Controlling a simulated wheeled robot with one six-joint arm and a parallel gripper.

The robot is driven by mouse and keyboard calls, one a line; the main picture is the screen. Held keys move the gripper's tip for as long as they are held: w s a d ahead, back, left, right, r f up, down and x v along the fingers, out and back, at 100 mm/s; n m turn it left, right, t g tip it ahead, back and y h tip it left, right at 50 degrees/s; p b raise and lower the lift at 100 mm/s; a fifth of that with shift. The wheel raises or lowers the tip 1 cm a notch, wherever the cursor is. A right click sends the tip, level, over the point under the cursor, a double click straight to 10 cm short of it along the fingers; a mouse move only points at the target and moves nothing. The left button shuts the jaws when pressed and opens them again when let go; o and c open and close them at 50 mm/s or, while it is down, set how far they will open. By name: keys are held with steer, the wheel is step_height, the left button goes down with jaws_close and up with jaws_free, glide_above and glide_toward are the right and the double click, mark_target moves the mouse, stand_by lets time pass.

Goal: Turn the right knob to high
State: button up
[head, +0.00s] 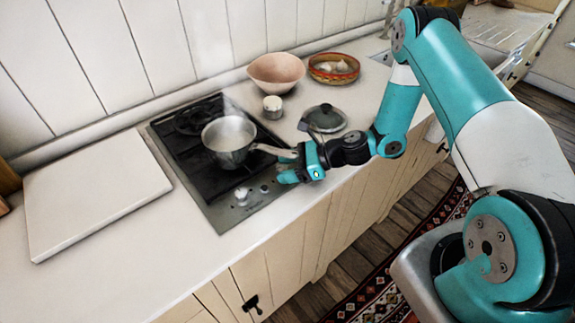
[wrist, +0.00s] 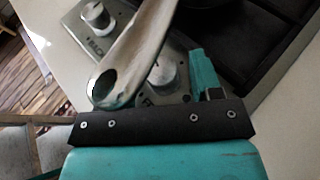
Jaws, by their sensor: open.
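The right knob (head: 264,188) is a pale round dial on the front steel strip of the hob (head: 226,214). The left knob (head: 241,193) sits beside it. My gripper (head: 284,167) is open and empty, low over the hob's right front edge, just right of the right knob. In the wrist view the right knob (wrist: 163,73) shows ahead of the jaws, partly behind the saucepan handle (wrist: 135,50). The left knob (wrist: 97,16) is farther off. One teal finger (wrist: 205,72) shows clearly; the other is mostly hidden by the handle. I cannot tell which setting the knob points to.
A steaming saucepan (head: 229,140) stands on the hob, its handle reaching toward my gripper. A small white jar (head: 272,107), a dark lid (head: 324,118), a pink bowl (head: 276,72) and a patterned bowl (head: 334,67) stand right. A white board (head: 95,190) lies left.

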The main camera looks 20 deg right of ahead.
steer(key=c, duration=0.9)
steer(key=n+g, duration=0.1)
steer(key=n+g+b, duration=0.1)
steer(key=g+b, duration=0.1)
steer(key=shift+w+f+n+y, duration=0.2)
steer(key=shift+w+n+y, duration=0.05)
steer(key=shift+n+y, duration=0.15)
steer(key=shift+d+r+n+g+b, duration=0.1)
steer(key=shift+r+n+g+b, duration=0.15)
steer(key=shift+n+g+b, duration=0.6)
steer(key=shift+g, duration=0.35)
steer(key=o, duration=0.9)
steer(key=shift+d, duration=0.1)
steer(key=b+v, duration=0.2)
steer(key=v, duration=1.5)
steer(key=shift+d, duration=0.1)
